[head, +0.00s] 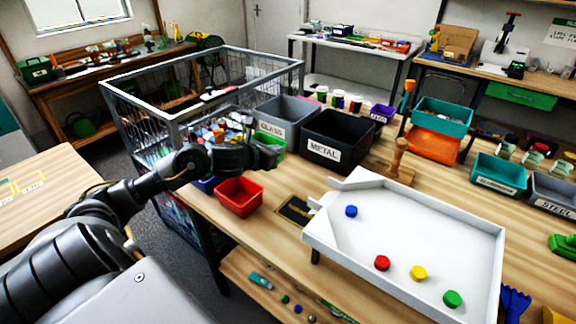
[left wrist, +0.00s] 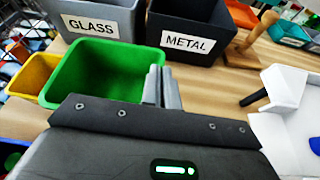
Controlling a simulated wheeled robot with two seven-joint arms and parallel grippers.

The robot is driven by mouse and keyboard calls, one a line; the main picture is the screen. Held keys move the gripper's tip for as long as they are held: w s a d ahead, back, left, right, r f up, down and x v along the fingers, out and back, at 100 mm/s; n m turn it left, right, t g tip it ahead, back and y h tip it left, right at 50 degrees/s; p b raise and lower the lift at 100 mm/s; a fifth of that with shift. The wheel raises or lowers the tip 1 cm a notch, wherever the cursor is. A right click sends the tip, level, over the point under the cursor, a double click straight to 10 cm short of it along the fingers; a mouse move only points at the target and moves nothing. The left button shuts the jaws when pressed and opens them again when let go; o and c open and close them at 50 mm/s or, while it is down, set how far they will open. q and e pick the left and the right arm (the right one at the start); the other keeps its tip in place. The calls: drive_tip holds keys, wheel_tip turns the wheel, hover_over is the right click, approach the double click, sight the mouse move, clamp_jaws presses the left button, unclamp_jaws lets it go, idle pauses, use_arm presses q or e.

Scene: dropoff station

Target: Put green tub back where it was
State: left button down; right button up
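The green tub (head: 280,146) stands near the left end of the wooden bench, in front of the grey GLASS bin, partly hidden by my left arm. In the left wrist view the empty green tub (left wrist: 95,65) fills the left middle, beside a yellow tub (left wrist: 33,78). My left gripper (head: 272,158) is at the tub's near right side. In the left wrist view its fingers (left wrist: 162,88) are close together at the tub's right wall and look shut on it. The contact itself is partly hidden. My right gripper is in neither view.
The GLASS bin (head: 281,114) and black METAL bin (head: 333,138) stand close behind. A red tub (head: 238,197) is at the bench's front edge. A white tray (head: 400,240) with coloured discs lies to the right. A wire cage (head: 140,115) stands left.

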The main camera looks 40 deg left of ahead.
use_arm(q)
drive_tip(key=w+f, duration=0.1)
drive_tip(key=f, duration=0.1)
drive_tip(key=w+d+f, duration=0.1)
drive_tip(key=f, duration=0.2)
drive_tip(key=w+f, duration=0.1)
drive_tip(key=f, duration=0.2)
drive_tip(key=shift+w+d+p, duration=0.25)
drive_tip(key=shift+w+p, duration=0.1)
drive_tip(key=shift+p, duration=0.05)
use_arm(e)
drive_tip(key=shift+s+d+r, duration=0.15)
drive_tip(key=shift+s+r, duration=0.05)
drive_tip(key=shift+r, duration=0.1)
use_arm(q)
drive_tip(key=shift+f, duration=0.1)
drive_tip(key=shift+f, duration=0.15)
drive_tip(key=c, duration=1.7)
unclamp_jaws()
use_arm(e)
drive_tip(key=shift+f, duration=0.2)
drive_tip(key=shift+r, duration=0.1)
